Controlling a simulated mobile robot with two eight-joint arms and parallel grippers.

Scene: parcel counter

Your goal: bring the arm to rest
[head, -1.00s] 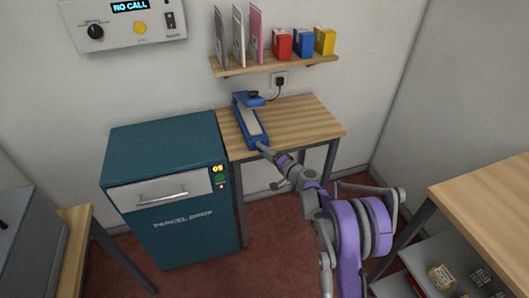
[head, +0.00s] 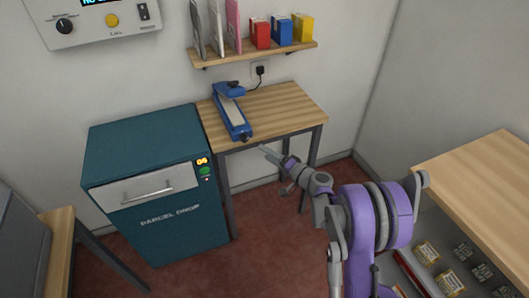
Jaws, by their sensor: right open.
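My right gripper (head: 268,153) is open and empty. It hangs in front of the small wooden table's front edge, beside and apart from the near end of a blue sealer-like device (head: 233,115). The device lies lengthwise on the table (head: 285,103), with its blue and black head at the far end. My right arm comes in from the lower right, with a purple and grey elbow. My left gripper is not in view.
A teal parcel drop box (head: 150,165) with a shut drawer front stands left of the table; its display reads 04. A wall shelf (head: 255,54) holds folders and boxes. A wooden counter (head: 480,185) with stocked shelves below stands right of my arm.

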